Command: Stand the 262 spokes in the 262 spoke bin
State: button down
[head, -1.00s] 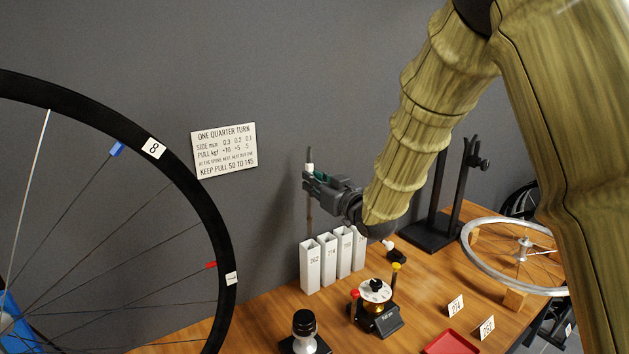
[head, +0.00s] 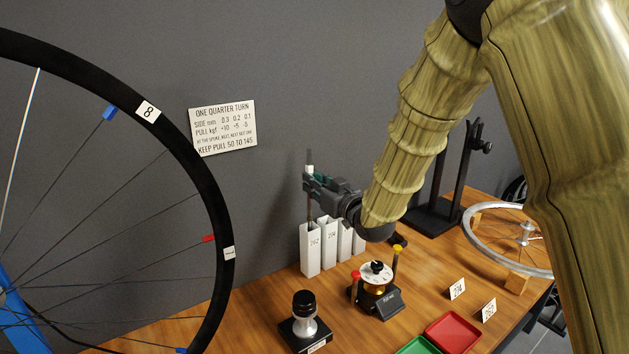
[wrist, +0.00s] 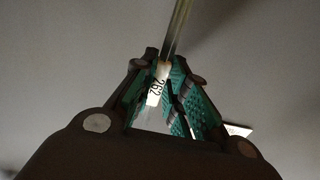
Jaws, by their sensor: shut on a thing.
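My gripper (head: 312,186) is shut on the 262 spokes (head: 309,158), a thin dark upright bundle with a white band. In the wrist view the spokes (wrist: 178,32) run up between the green finger pads of my gripper (wrist: 162,95), and the band reads 262. The 262 spoke bin (head: 310,252) is the leftmost of a row of tall white square bins. My gripper is just above it. The bundle's lower end is at the bin's mouth in the head view; I cannot tell whether it is inside.
The 274 bin (head: 328,246) and further white bins stand close to the right, partly behind my gripper. A dial device (head: 376,285) and a black-topped metal piece (head: 304,320) stand in front. Red (head: 453,333) and green (head: 418,346) trays lie at front right. A large wheel (head: 222,215) fills the left.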

aim_at(311, 202)
jog(key=shift+f+b, duration=1.35)
jog(key=shift+f, duration=1.75)
jog(key=c, duration=1.3)
grip_release()
jog(key=shift+c, duration=0.2)
jog(key=v, duration=1.2)
jog(key=shift+d+f, duration=0.1)
